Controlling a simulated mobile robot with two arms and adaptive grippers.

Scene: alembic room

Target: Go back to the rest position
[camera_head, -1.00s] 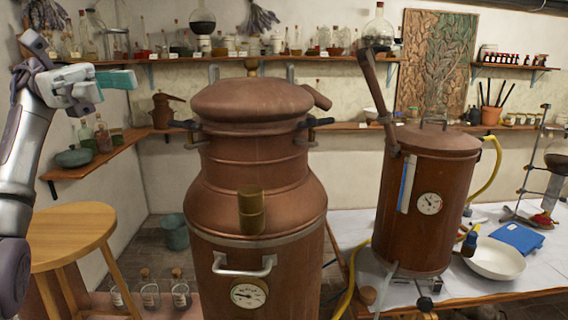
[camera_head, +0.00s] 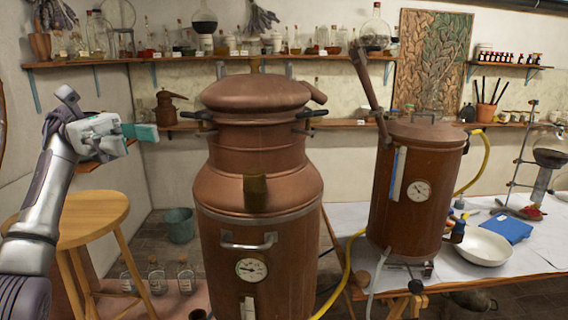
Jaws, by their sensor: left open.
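My left gripper (camera_head: 139,134) is at the left of the head view, with teal fingers pointing right. It is open and holds nothing that I can see. It is raised above the wooden stool (camera_head: 85,217) and in front of the left shelf, to the left of the large copper still (camera_head: 258,190). A gap shows between its fingertips and the still. My right gripper does not show.
The tall copper still fills the middle. A bucket (camera_head: 180,226) and several bottles (camera_head: 157,279) are on the floor.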

